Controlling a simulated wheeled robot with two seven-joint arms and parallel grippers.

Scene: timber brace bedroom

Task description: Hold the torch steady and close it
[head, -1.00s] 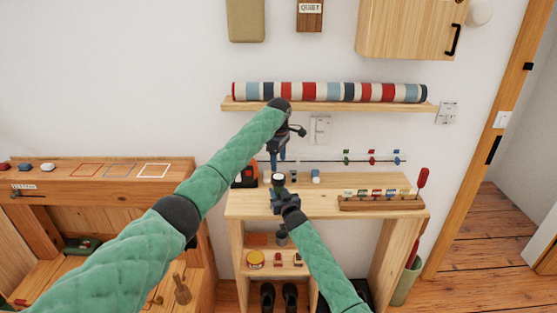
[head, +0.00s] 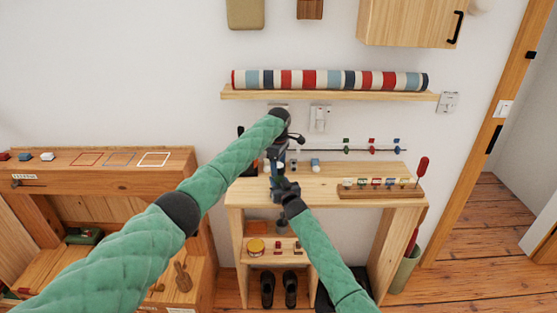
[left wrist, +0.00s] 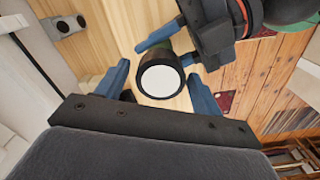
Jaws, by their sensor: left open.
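The torch (left wrist: 162,80) shows end-on in the left wrist view as a dark cylinder with a round white face. My right gripper (left wrist: 172,48) has its blue fingers on both sides of the torch body and is shut on it. My left gripper (left wrist: 158,72) is open, with its two blue fingers apart on either side of the torch's white end; I cannot see them touching it. In the head view my left gripper (head: 277,168) is just above my right gripper (head: 281,184), over the wooden stand. There the torch is mostly hidden between them.
The wooden stand (head: 240,190) has a rack of coloured pieces (head: 378,190) and a red-handled tool (head: 421,168) on its right. A thin rail with coloured clips (head: 371,150) is behind. A wall shelf (head: 330,96) bears a striped roll. A lower bench (head: 110,185) is left.

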